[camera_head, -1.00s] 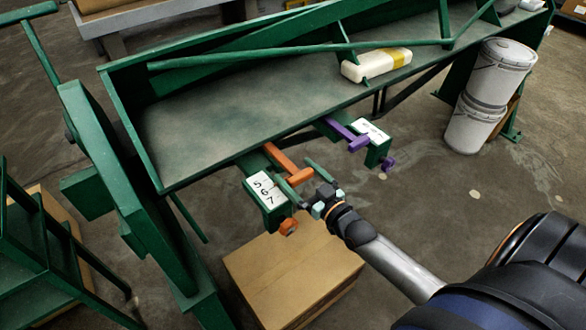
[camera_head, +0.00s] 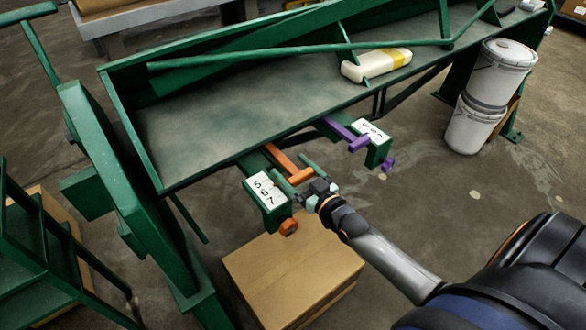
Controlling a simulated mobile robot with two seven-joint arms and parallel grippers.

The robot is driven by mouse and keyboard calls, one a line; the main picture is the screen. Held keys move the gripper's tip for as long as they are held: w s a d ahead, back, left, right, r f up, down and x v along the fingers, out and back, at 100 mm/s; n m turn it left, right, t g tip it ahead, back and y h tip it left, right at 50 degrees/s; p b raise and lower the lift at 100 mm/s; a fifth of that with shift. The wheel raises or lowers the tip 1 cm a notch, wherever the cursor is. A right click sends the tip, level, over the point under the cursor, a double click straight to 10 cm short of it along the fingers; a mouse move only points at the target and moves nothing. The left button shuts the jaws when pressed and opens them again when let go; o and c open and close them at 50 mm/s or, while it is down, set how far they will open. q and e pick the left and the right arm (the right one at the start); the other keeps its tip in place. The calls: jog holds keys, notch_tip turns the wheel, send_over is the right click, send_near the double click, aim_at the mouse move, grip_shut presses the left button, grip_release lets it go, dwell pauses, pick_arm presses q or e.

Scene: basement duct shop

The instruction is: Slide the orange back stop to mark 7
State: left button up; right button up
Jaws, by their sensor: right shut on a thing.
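The orange back stop (camera_head: 281,158) is a bar with a crosspiece at its front end, lying along a green bracket at the front edge of the green machine. A white scale plate (camera_head: 266,190) with the marks 5, 6 and 7 sits on the bracket beside it. An orange knob (camera_head: 289,227) is at the bracket's front end. My right gripper (camera_head: 306,179) is shut on the orange back stop at its crosspiece; its fingers partly hide the contact. My left gripper is not in view.
A purple stop (camera_head: 345,133) with its own scale plate (camera_head: 371,130) and purple knob (camera_head: 388,165) is to the right. A cardboard box (camera_head: 290,270) stands on the floor below. A yellow-banded white bottle (camera_head: 376,65) lies on the machine bed (camera_head: 210,125). White buckets (camera_head: 475,125) are stacked at right.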

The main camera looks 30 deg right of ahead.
aim_at(303, 180)
grip_shut()
jog(key=shift+s+p, duration=0.3)
jog(key=shift+s, duration=0.15)
jog(key=shift+s+d+p, duration=0.1)
jog(key=shift+s+p, duration=0.55)
jog(key=shift+s, duration=0.6)
jog(key=shift+f, duration=0.1)
jog(key=o, duration=0.8)
grip_release()
jog(key=shift+o, duration=0.2)
jog(key=shift+s, duration=0.1)
jog(key=shift+s, duration=0.1)
